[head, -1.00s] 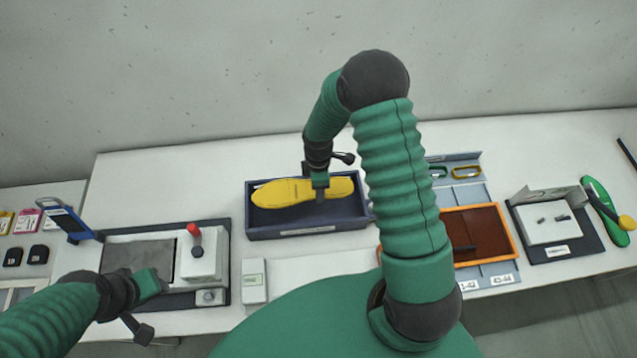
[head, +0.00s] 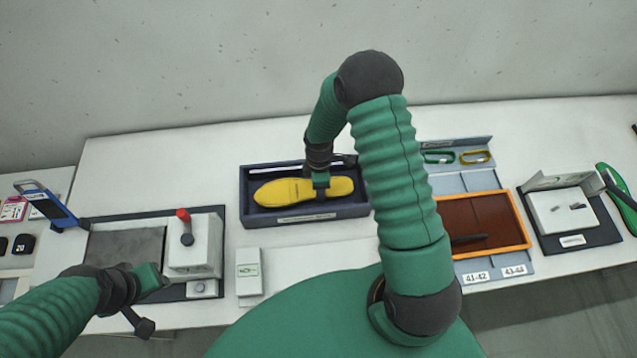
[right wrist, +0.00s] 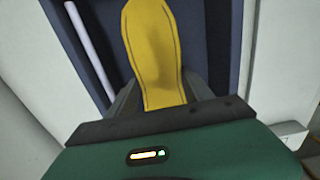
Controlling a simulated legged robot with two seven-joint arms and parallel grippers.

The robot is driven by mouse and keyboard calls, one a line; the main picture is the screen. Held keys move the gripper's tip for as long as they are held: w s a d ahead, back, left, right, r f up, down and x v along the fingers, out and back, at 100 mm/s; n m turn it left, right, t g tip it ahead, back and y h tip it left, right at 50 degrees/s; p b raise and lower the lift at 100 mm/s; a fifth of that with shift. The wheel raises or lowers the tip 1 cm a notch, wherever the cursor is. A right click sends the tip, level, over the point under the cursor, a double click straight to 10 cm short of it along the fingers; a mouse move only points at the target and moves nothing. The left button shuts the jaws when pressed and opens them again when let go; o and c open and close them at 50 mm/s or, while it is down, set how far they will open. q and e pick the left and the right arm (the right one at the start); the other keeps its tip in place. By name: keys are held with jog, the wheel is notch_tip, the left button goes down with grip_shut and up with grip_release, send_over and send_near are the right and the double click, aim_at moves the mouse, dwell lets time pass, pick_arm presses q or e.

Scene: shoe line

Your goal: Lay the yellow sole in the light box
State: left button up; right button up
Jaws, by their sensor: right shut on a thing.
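The yellow sole (head: 280,191) lies flat, lengthwise, within the walls of the dark navy light box (head: 280,221). My right gripper (head: 321,192) is shut on the sole near its right part, reaching down from above. In the right wrist view the sole (right wrist: 153,45) runs out from between the fingers over the dark box floor, with a white tube (right wrist: 88,45) beside it. I cannot tell whether the sole touches the floor. My left gripper (head: 152,280) is over the front of the press at left, and its finger gap is unclear.
A press with a red-topped lever (head: 184,218) stands left of the box. A small white box (head: 249,275) is in front. An orange-rimmed tray (head: 485,225) and a white fixture (head: 562,212) stand right. Bare table lies behind the light box.

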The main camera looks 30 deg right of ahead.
jog(key=o, duration=1.7)
jog(key=shift+r, duration=0.2)
notch_tip(320, 180, up, 16)
jog(key=b, duration=0.2)
jog(key=shift+r, duration=0.2)
